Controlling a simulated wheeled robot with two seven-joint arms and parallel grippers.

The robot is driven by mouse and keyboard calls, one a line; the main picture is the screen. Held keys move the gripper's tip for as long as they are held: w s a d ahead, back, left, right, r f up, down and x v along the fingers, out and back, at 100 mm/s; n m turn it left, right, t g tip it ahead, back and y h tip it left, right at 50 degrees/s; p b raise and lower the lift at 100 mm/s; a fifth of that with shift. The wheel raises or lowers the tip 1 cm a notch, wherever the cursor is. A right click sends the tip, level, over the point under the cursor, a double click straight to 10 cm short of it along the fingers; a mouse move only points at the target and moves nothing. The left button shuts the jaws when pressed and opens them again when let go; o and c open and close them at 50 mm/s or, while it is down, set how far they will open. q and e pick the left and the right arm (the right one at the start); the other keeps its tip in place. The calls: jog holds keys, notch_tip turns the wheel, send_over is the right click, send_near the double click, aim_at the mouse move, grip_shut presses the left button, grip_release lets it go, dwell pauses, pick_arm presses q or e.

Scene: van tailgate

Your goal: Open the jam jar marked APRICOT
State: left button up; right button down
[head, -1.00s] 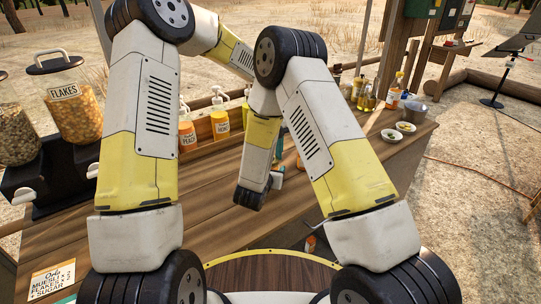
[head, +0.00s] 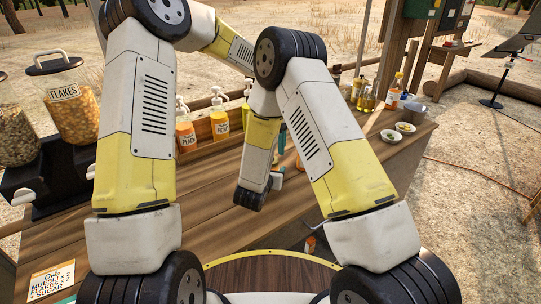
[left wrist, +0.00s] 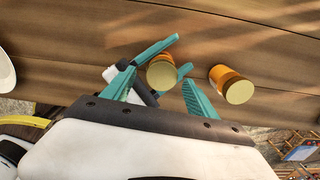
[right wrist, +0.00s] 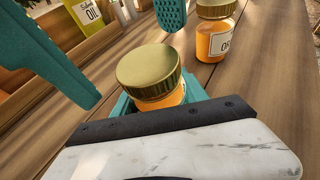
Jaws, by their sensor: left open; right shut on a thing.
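A jar of orange jam with a gold lid (right wrist: 150,72) stands on the wooden counter. It also shows in the left wrist view (left wrist: 162,74). Its label is hidden, so I cannot read the name. My right gripper (right wrist: 155,97) is shut on the jar's body below the lid. My left gripper (left wrist: 158,77) is open, its teal fingers apart on either side of the lid, with no clear contact. A second gold-lidded orange jar (right wrist: 215,38) stands apart; its partly visible label starts with "OR". It also shows in the left wrist view (left wrist: 231,84).
Pump bottles, one marked PEACH (head: 187,136), stand along the counter's back. Two small bowls (head: 398,131) and a metal pot (head: 414,110) are at the right end. The FLAKES dispenser (head: 67,100) is at left. The counter's front left is clear apart from an order card (head: 52,281).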

pick_arm(q)
notch_tip(320, 180, up, 3)
jog(key=shift+f, duration=0.2)
jog(key=shift+c, duration=0.4)
pick_arm(e)
jog(key=shift+a, duration=0.1)
pick_arm(q)
jog(key=shift+s+d+r+m, duration=0.1)
jog(key=shift+d+r+m, duration=0.15)
jog(key=shift+r+m, duration=0.45)
jog(key=shift+a+r+m, duration=0.15)
jog(key=shift+r+m, duration=0.7)
jog(key=shift+m, duration=0.15)
jog(key=shift+f, duration=3.8)
grip_shut()
pick_arm(e)
jog(key=shift+a, duration=0.1)
pick_arm(q)
jog(key=n, duration=0.3)
jog(key=shift+w, duration=0.2)
